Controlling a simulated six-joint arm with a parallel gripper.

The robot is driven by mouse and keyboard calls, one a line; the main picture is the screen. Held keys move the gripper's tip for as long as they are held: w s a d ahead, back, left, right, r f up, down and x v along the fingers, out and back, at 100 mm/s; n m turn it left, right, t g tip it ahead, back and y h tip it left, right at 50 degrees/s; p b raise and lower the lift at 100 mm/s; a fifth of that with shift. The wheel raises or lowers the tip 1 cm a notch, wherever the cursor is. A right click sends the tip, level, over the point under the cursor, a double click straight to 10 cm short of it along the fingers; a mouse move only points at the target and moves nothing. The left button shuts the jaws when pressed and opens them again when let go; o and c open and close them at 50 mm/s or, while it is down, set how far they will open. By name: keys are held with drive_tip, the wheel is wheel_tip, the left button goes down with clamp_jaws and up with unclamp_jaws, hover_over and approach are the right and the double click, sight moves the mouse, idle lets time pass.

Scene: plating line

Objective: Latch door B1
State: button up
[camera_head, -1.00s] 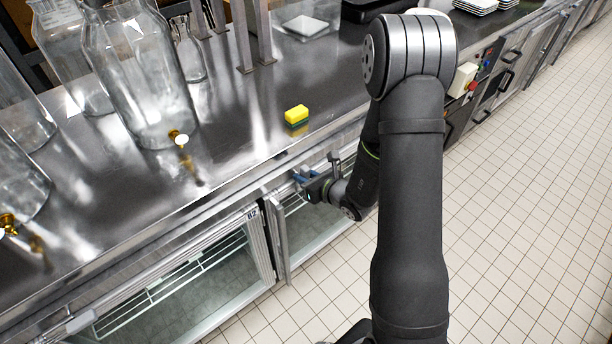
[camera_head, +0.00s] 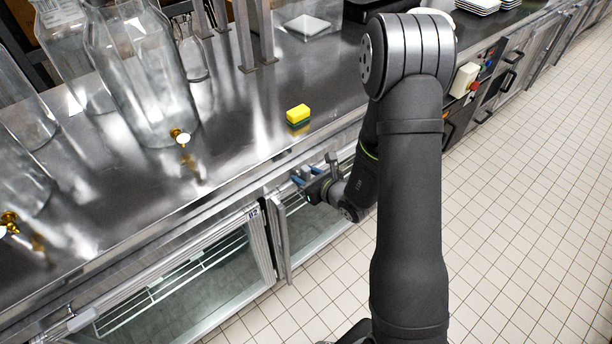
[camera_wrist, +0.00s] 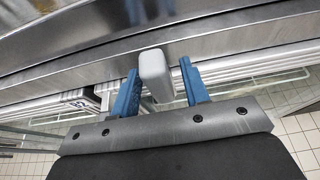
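In the head view, my gripper (camera_head: 306,180) is at the top front of the glass-fronted fridge door (camera_head: 310,222) to the right of the door labelled B2 (camera_head: 252,213). No B1 label is readable. In the wrist view, a grey rounded latch handle (camera_wrist: 155,77) sticks out between the two blue fingers of my gripper (camera_wrist: 159,66). The fingers are apart, one on each side of the handle. A gap shows on the right; on the left I cannot tell whether the finger touches it. The arm partly hides the door in the head view.
A steel counter (camera_head: 245,120) runs above the doors. It carries glass dispensers (camera_head: 145,85) with taps at the left and a yellow-green sponge (camera_head: 298,115) near the front edge. A control box with a red button (camera_head: 466,80) is on the front at right. The tiled floor (camera_head: 530,200) is clear.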

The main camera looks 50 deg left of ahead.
drive_tip(key=v, duration=1.7)
drive_tip(key=shift+d+r, duration=0.15)
drive_tip(key=x, duration=1.7)
drive_tip(key=shift+a, duration=0.2)
drive_tip(key=shift+d, duration=0.1)
drive_tip(key=v, duration=1.7)
drive_tip(key=x, duration=1.7)
drive_tip(key=shift+a+f, duration=0.2)
drive_tip(key=shift+w+d+m, duration=0.1)
drive_tip(key=shift+d+m, duration=0.05)
drive_tip(key=shift+m, duration=0.15)
drive_tip(key=shift+w+m+g, duration=0.2)
drive_tip(key=shift+m+g, duration=0.8)
drive_tip(key=shift+m, duration=0.1)
